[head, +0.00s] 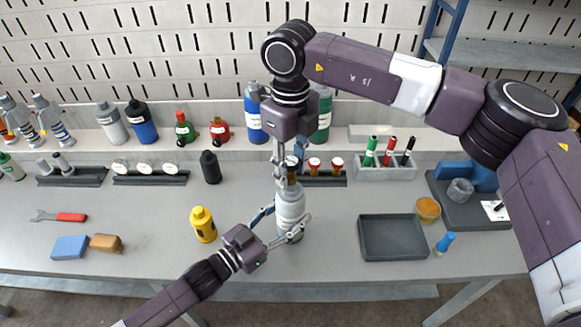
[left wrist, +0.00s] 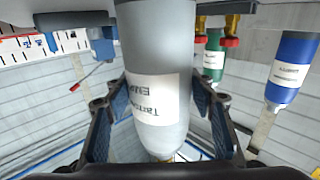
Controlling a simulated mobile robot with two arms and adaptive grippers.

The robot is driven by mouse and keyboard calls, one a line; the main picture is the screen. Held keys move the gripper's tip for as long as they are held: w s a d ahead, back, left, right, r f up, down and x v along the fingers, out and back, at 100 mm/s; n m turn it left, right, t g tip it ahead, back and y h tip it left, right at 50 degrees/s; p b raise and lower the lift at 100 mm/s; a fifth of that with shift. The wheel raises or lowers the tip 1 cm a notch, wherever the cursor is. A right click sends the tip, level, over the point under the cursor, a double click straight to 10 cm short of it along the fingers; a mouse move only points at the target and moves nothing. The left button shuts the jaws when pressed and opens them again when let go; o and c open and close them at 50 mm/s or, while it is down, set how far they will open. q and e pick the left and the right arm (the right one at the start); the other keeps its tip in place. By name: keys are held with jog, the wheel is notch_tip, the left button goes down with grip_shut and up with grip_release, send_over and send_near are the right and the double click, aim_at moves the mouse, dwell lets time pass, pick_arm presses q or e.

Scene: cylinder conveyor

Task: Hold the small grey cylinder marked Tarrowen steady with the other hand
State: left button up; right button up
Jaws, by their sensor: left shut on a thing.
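The small grey cylinder (head: 290,205) stands upright on the table near the middle. In the left wrist view the cylinder (left wrist: 160,60) appears upside down, with a white label reading "Tarrowen". My left gripper (head: 290,232) comes in from the lower left and is shut on the cylinder's body, a finger on each side. Its fingers also flank the cylinder in the left wrist view (left wrist: 158,115). My right gripper (head: 287,172) points down from above at the cylinder's top. Its fingers overlap the top there, so I cannot tell whether they grip it.
A yellow bottle (head: 203,225) stands left of the cylinder, with a black bottle (head: 211,167) behind it. An empty dark tray (head: 393,257) lies to the right. A blue cylinder (head: 253,125) and a green one (head: 322,118) stand on the back ledge. The table's front edge is close.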

grip_shut()
jog(key=n, duration=0.4)
jog(key=shift+n, duration=1)
jog(key=shift+n, duration=0.7)
jog(key=n, duration=0.4)
jog(key=shift+n, duration=0.3)
